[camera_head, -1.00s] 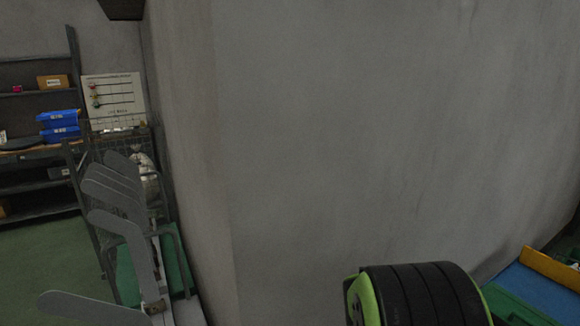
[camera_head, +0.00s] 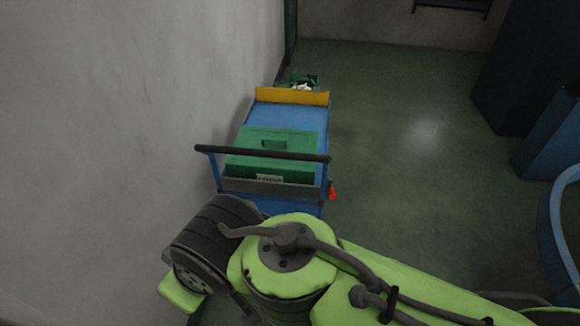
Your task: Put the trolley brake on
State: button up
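The blue trolley (camera_head: 288,115) stands along the wall in the head view, with a dark push handle (camera_head: 262,153) across its near end. A green crate (camera_head: 270,140) with a pale label sits on its deck. A small red part (camera_head: 332,190), perhaps the brake lever, sticks out at the trolley's near right side. I cannot tell its setting. My green and black arm lies across the bottom of the view, on the near side of the trolley. My gripper's fingers do not show.
A pale wall (camera_head: 130,130) runs close along the trolley's left side. A yellow board (camera_head: 292,96) stands at its far end, with a small green and white item (camera_head: 304,82) beyond. Green floor (camera_head: 410,180) is clear on the right, before dark and blue units (camera_head: 550,135).

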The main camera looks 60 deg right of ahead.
aim_at(332, 196)
jog(key=k+l+z, duration=0.1)
jog(key=z, duration=0.35)
jog(key=k+l+z, duration=0.2)
jog(key=z, duration=0.25)
jog(key=k+l+z, duration=0.15)
jog(key=z, duration=0.35)
jog(key=k+l+z, duration=0.1)
jog(key=l+z, duration=0.2)
jog(key=z, duration=0.15)
jog(key=i+j, duration=0.4)
jog(key=i, duration=0.2)
jog(key=i+j, duration=0.4)
jog(key=i, duration=0.15)
jog(key=j+u, duration=0.05)
